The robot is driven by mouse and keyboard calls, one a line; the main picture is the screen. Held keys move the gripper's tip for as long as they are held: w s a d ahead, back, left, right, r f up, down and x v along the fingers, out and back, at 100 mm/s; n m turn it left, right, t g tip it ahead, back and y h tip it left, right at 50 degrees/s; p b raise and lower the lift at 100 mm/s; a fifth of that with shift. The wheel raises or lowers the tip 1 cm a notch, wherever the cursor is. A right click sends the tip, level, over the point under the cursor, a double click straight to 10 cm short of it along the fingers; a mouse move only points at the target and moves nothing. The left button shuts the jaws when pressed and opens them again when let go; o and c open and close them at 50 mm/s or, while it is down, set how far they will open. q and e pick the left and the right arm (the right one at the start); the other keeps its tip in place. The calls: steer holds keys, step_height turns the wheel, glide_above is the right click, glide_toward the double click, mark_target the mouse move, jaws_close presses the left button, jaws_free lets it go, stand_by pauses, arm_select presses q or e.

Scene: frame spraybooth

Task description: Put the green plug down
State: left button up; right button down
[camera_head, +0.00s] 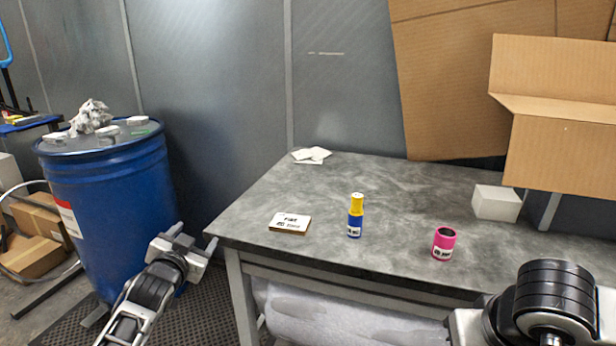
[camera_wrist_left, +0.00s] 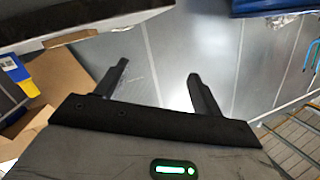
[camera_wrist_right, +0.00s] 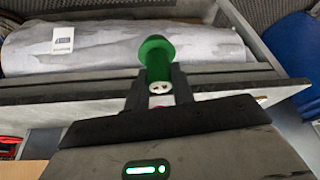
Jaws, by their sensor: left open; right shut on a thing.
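The green plug (camera_wrist_right: 156,57) shows in the right wrist view. My right gripper (camera_wrist_right: 160,84) is shut on it, and its round green head sticks out past the fingertips. In the head view the right gripper and the plug are out of sight; part of my right arm shows at the lower right. My left gripper (camera_head: 182,243) is open and empty, left of the table's front left corner. It also shows open in the left wrist view (camera_wrist_left: 160,82).
The grey table (camera_head: 330,180) bears a labelled tile (camera_head: 290,223), a blue holder (camera_head: 355,226) with a yellow plug (camera_head: 357,202), a pink holder (camera_head: 444,244) with an open top, and a white box (camera_head: 496,203). A blue drum (camera_head: 110,200) stands left. The table's middle is clear.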

arm_select(q)
steer(key=s+d+f+g+h, duration=0.1)
steer(key=s+d+f, duration=0.3)
steer(key=s+f, duration=0.2)
steer(key=s+d+f+g+h, duration=0.1)
steer(key=s+d+f, duration=0.3)
steer(key=s, duration=0.6)
steer(key=s+d+f+n+g+h, duration=0.1)
steer(key=s+d+f, duration=0.3)
steer(key=s+f, duration=0.4)
steer(key=shift+s+d+g, duration=0.3)
steer(key=shift+d+g, duration=0.1)
steer(key=shift+g, duration=0.5)
steer(key=shift+n+g+h, duration=0.3)
steer(key=shift+g+h, duration=0.3)
steer(key=shift+g, duration=0.1)
steer(key=s+d, duration=0.1)
steer(key=s, duration=0.2)
steer(key=s+d, duration=0.1)
steer(key=s, duration=0.2)
steer(key=s+d+f, duration=0.1)
steer(key=s, duration=0.2)
steer(key=shift+s+f, duration=0.1)
steer(key=c, duration=0.7)
